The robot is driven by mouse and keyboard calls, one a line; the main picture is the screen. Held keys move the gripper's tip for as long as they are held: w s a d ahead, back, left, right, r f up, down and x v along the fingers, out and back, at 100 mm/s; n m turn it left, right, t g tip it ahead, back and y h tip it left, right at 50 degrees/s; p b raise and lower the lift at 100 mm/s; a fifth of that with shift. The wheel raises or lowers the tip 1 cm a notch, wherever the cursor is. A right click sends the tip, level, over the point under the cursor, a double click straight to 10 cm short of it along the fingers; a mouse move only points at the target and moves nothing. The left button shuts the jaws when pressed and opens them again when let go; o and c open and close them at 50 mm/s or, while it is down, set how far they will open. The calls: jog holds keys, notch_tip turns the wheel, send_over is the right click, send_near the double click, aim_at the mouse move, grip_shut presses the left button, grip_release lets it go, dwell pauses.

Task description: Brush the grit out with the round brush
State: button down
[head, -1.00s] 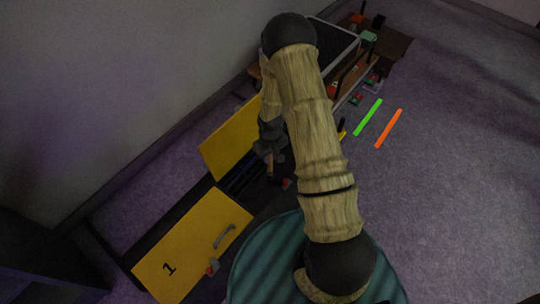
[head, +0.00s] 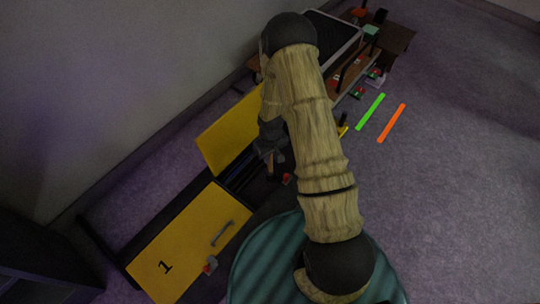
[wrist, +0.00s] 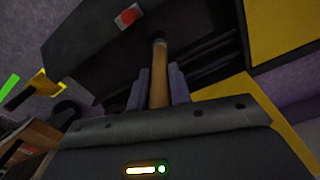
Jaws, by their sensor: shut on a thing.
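My gripper (head: 271,150) is shut on the wooden handle of the round brush (wrist: 160,75), which stands between the two fingers in the wrist view. The handle also shows below my gripper in the head view (head: 270,167). The brush's far end meets a dark collar, and its bristles cannot be made out. The brush is over a dark open trough (head: 236,176) with long dark runs inside, between a raised yellow lid (head: 228,135) and a flat yellow lid marked 1 (head: 185,245). I cannot tell whether the brush touches anything. No grit can be made out.
The flat lid has a grey handle (head: 222,233) and a red-knobbed latch (head: 210,265). A red part (head: 287,179) sits on the trough's edge. Green (head: 370,112) and orange (head: 391,123) sticks lie on the carpet. A brown bench (head: 390,40) stands beyond; open floor lies right.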

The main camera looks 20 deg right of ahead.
jog(key=shift+f+b, duration=0.45)
jog(key=shift+f, duration=0.55)
dwell(0.4)
jog(key=w+d, duration=0.1)
jog(key=w+d+p, duration=0.1)
jog(key=d, duration=0.1)
jog(key=shift+w+d+r+p, duration=0.1)
jog(key=shift+w+p, duration=0.05)
jog(key=shift+p, duration=0.15)
dwell(0.7)
jog(key=shift+s+a+p, duration=0.4)
jog(key=shift+s+a, duration=0.2)
jog(key=shift+a, duration=0.25)
jog(key=shift+s+a+p, duration=0.4)
jog(key=shift+s+a, duration=0.2)
jog(key=shift+a, duration=0.2)
jog(key=shift+d, duration=0.1)
